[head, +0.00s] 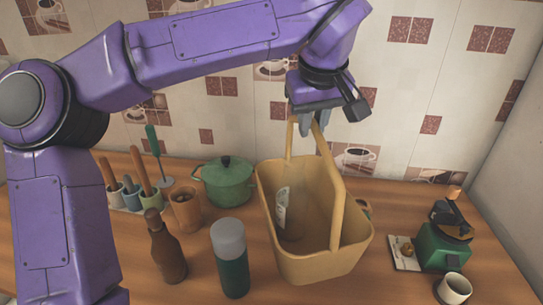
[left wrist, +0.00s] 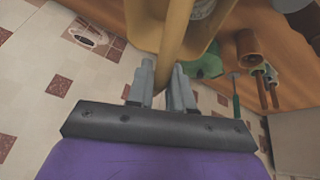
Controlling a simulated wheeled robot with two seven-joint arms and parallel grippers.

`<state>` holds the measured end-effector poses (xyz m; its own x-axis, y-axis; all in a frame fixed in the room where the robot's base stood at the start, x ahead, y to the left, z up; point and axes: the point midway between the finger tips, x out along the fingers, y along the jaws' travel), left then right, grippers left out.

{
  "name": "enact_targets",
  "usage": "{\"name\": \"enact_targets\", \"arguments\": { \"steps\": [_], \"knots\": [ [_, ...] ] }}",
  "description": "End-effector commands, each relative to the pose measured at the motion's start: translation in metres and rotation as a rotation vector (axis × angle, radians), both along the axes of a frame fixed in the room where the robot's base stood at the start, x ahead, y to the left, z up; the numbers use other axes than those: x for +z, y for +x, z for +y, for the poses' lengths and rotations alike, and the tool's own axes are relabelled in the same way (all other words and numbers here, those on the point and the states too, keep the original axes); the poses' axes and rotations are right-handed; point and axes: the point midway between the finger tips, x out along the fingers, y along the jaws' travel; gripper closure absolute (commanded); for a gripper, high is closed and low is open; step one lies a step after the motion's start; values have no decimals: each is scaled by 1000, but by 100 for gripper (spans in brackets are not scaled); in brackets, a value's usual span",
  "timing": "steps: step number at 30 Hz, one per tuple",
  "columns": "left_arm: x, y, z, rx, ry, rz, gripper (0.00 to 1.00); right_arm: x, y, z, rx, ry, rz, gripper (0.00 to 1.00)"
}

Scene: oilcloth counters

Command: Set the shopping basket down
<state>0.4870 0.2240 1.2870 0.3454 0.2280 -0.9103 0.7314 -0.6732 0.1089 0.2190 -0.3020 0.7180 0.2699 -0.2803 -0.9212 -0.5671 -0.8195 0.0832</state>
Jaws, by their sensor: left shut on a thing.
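The shopping basket (head: 310,262) is yellow, with a tall arched handle, and is at the middle right of the head view over the wooden counter. My left gripper (head: 316,122) is above it, shut on the top of its handle. The left wrist view shows the handle (left wrist: 178,45) between the two fingers (left wrist: 163,88). A pale item with a label (head: 282,208) is inside the basket. I cannot tell whether the basket's underside touches the counter. My right gripper is not in view.
A green pot (head: 226,184), a brown bottle (head: 166,250) and a green flask with a grey cap (head: 232,265) stand left of the basket. A green grinder-like appliance (head: 445,245) and a white mug (head: 454,289) are at the right.

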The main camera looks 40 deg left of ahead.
Motion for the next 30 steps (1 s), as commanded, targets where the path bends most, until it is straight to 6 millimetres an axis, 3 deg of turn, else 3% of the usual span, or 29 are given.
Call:
{"name": "enact_targets", "arguments": {
  "steps": [6, 16, 27, 28, 30],
  "knots": [
    [-43, -1, 0, -3, -1, 3, 100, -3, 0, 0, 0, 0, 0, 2],
    [-88, 0, 0, -2, -1, 2, 100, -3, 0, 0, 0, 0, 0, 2],
    [-95, 0, 0, 0, -1, -1, 100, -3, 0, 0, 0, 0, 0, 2],
    [-96, -1, 0, 0, -1, 2, 70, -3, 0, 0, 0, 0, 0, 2],
    [-96, -1, 0, 0, -1, 2, 54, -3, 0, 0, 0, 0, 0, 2]
  ]
}}
